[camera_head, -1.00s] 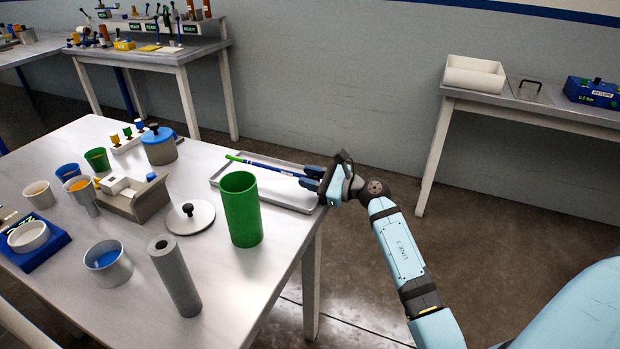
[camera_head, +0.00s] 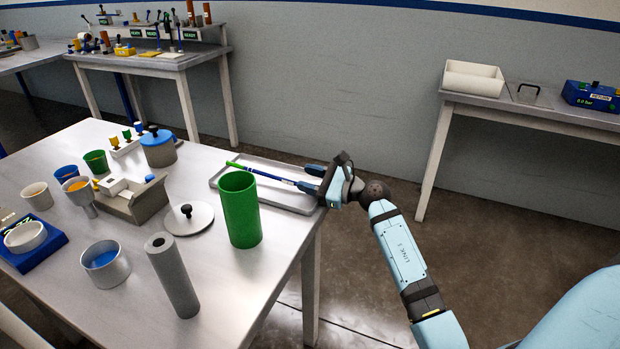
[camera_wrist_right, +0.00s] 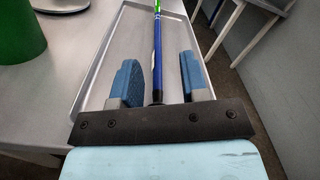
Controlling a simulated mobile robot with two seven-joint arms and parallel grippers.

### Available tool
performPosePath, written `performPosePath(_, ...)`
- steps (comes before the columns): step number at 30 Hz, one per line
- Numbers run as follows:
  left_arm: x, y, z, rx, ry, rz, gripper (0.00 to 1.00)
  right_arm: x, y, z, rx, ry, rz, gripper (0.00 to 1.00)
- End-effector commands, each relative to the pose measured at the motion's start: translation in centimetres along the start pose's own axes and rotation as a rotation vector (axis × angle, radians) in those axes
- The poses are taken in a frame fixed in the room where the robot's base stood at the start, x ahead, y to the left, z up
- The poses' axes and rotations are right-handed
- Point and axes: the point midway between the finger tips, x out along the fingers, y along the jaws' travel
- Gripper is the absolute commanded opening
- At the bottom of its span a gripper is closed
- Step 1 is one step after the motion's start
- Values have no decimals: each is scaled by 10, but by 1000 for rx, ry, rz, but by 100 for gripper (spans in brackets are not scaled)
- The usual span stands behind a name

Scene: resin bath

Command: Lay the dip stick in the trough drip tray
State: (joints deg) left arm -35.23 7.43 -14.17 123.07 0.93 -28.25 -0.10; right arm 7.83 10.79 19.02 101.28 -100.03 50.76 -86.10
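The dip stick, a thin blue rod with a green end (camera_head: 262,174), lies lengthwise over the drip tray (camera_head: 222,177), a shallow light-grey tray at the table's back right edge. Its green end overlaps the tray's far-left rim; I cannot tell whether it rests on that rim or inside it. My right gripper (camera_head: 311,179) is at the tray's right end, fingers apart on either side of the stick. In the right wrist view the stick (camera_wrist_right: 157,60) runs between the open fingers (camera_wrist_right: 158,80) with gaps on both sides. My left gripper is not in view.
A tall green cylinder (camera_head: 240,210) stands in front of the tray. A grey lid with a black knob (camera_head: 188,218), a grey tube (camera_head: 172,275), a blue-topped pot (camera_head: 158,147) and several cups stand to the left. Bare floor lies beyond the table's right edge.

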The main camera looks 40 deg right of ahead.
Motion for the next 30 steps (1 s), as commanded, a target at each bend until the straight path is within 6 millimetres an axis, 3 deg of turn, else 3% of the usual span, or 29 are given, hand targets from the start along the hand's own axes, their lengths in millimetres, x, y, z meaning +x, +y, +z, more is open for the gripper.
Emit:
performPosePath(1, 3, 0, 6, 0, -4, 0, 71, 0, 19, -22, 30, 28, 29, 56)
performPosePath(13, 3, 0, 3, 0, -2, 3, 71, 0, 19, -23, 29, 28, 29, 56)
performPosePath(15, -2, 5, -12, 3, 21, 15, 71, -1, 19, -23, 28, 29, 29, 56)
performPosePath(24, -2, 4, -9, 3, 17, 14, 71, -80, 10, -13, 7, 24, 14, 56)
performPosePath(30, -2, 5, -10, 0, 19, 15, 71, -119, 6, -2, -2, 10, 5, 56)
